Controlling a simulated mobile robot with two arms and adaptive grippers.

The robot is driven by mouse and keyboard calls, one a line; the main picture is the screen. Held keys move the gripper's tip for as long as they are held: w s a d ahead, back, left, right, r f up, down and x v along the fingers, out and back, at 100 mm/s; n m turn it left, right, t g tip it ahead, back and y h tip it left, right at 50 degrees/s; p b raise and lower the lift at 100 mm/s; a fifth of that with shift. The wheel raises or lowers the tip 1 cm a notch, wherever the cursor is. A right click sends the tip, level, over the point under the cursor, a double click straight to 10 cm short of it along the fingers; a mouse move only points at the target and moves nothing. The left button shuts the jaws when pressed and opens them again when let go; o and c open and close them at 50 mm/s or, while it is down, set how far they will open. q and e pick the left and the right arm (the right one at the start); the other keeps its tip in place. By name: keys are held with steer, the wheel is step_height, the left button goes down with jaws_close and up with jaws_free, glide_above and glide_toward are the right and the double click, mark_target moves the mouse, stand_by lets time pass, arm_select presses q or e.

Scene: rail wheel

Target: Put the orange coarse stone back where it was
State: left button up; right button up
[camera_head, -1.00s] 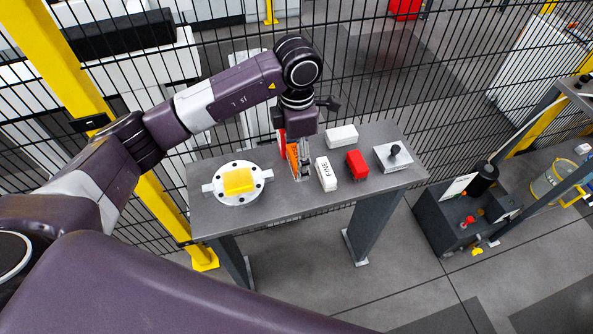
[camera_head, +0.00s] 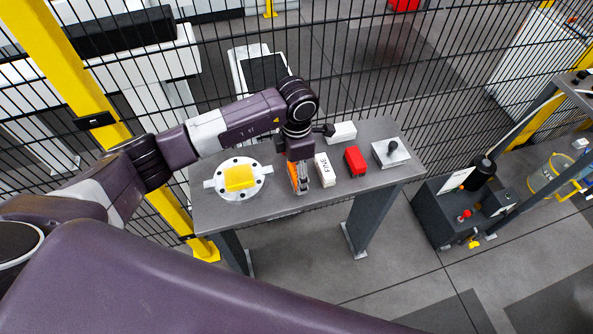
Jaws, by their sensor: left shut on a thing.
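The orange coarse stone (camera_head: 292,173) is held in my left gripper (camera_head: 299,182), low over the middle of the grey table (camera_head: 254,212). The gripper's fingers hide part of the stone, and I cannot tell whether it touches the table top. Just to its right stands the white block marked FINE (camera_head: 325,170). My right gripper does not show.
A red block (camera_head: 355,161), a white block (camera_head: 342,133) and a plate with a black knob (camera_head: 391,151) stand on the table's right part. A wire fence (camera_head: 400,60) runs behind. The table front is clear.

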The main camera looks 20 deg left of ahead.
arm_select(q)
steer(key=o, duration=1.1)
steer(key=shift+r, duration=0.1)
step_height(320, 180, up, 12)
steer(key=b, duration=0.3)
steer(key=shift+b, duration=0.4)
